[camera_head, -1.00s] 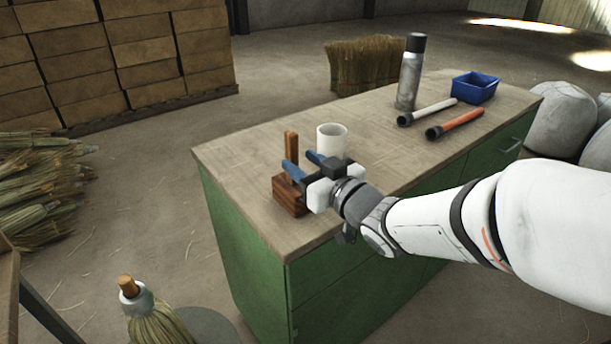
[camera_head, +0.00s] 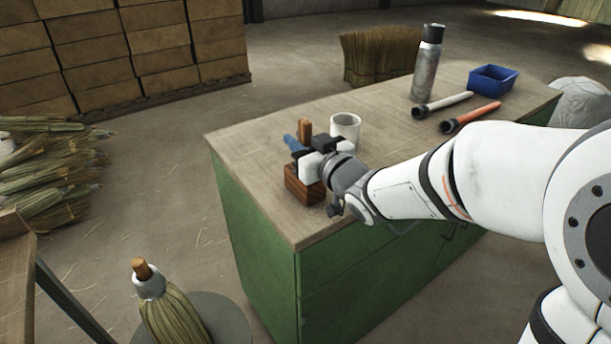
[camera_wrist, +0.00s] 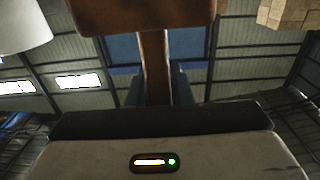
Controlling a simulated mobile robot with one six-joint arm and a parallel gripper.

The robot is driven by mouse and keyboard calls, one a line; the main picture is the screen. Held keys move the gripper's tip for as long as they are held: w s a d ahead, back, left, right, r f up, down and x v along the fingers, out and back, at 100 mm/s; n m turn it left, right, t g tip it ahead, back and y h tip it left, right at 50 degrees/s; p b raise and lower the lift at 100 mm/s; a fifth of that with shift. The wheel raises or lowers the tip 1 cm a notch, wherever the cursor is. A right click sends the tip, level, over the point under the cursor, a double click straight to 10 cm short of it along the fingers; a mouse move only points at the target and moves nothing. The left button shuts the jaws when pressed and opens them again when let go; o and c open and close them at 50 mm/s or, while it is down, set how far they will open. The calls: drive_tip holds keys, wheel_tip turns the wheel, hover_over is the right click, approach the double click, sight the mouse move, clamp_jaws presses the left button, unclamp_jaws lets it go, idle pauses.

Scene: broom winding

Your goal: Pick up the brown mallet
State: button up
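The brown mallet stands head down on the bench. Its dark wooden head (camera_head: 304,187) rests near the left front edge, and its lighter handle (camera_head: 305,128) points up. My gripper (camera_head: 303,146) is at the handle, above the head. One blue finger shows to the left of the handle; the other is hidden in the head view. In the wrist view, the blue fingers of my gripper (camera_wrist: 157,88) lie close against both sides of the handle (camera_wrist: 156,62), with no clear gap. The mallet head (camera_wrist: 140,16) is at the top of that view.
A white mug (camera_head: 346,124) stands close to the right of my gripper. A grey bottle (camera_head: 426,68), a white-handled tool (camera_head: 445,103), an orange-handled tool (camera_head: 473,115) and a blue bin (camera_head: 490,83) are farther along the green bench (camera_head: 262,136).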

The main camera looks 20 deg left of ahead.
clamp_jaws()
